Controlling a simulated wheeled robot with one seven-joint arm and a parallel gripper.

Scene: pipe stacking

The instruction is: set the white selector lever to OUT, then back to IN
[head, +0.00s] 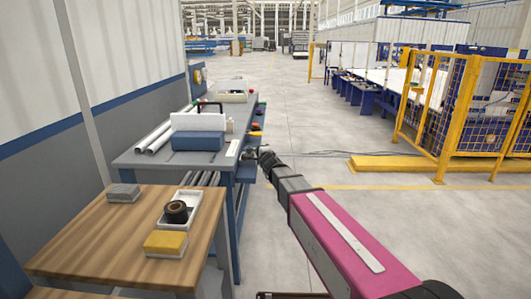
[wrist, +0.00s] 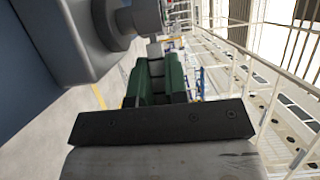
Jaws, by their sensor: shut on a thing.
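My gripper (head: 266,158) is at the right side of the grey workbench. In the wrist view, its green-sided fingers (wrist: 157,72) are closed on a small pale piece (wrist: 155,50), which looks like the white selector lever. Most of the lever is hidden between the fingers. A grey rounded housing (wrist: 85,40) with a round boss (wrist: 138,16) is close beside the fingers at the upper left. I cannot read any IN or OUT mark, so the lever's setting cannot be told. In the head view the lever is too small to make out.
The grey workbench (head: 135,160) carries white pipes (head: 153,138), a blue-grey box (head: 198,140) and a pale bin (head: 232,92). A wooden table (head: 85,235) with a white tray (head: 192,196) and a yellow sponge-like block (head: 166,243) is nearer. A yellow fence (head: 440,95) stands right. Open floor lies between.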

